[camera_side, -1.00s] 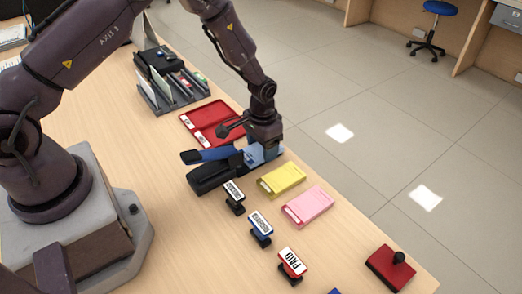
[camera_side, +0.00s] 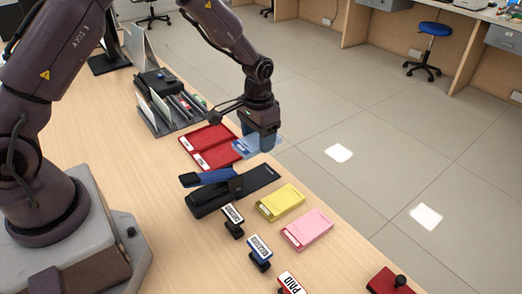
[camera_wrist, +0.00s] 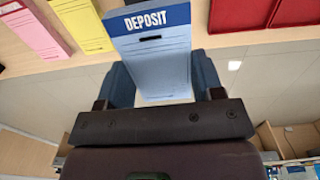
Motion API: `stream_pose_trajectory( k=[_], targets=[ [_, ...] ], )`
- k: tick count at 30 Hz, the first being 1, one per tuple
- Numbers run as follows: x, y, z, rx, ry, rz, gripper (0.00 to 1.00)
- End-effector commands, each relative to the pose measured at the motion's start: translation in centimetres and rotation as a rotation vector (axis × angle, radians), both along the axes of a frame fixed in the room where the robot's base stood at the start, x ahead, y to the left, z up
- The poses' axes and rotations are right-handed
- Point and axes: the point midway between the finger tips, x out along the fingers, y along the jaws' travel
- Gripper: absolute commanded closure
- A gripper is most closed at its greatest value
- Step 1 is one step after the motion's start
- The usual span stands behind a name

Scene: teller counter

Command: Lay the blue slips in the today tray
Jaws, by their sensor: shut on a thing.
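The blue slips, a pad headed DEPOSIT (camera_wrist: 152,62), are held between the two blue fingers of my gripper (camera_wrist: 163,78). In the side view the blue slips (camera_side: 243,147) stick out from under my gripper (camera_side: 262,142) towards the red tray. The red tray (camera_side: 208,146) lies on the counter just left of the gripper and has two compartments with white labels, too small to read. Its red compartments (camera_wrist: 240,14) also show at the top right of the wrist view. The slips' edge overlaps the tray's right end in the side view; their height above it is unclear.
A black stapler-like device with a blue arm (camera_side: 215,190) lies in front of the tray. Yellow slips (camera_side: 281,201) and pink slips (camera_side: 307,229) lie to its right, with several stamps (camera_side: 259,252) nearby. A grey organiser (camera_side: 170,110) stands behind the tray. The counter edge is close by.

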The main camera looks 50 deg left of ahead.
Motion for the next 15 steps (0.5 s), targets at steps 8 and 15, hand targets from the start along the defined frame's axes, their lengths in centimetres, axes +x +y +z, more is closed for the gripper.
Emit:
stream_pose_trajectory(
  k=[8,15],
  targets=[
    [-2.0,8.7,-1.5,-0.004,0.021,0.121,0.68],
    [-2.8,11.8,-2.5,-0.002,0.004,0.017,0.68]
  ],
)
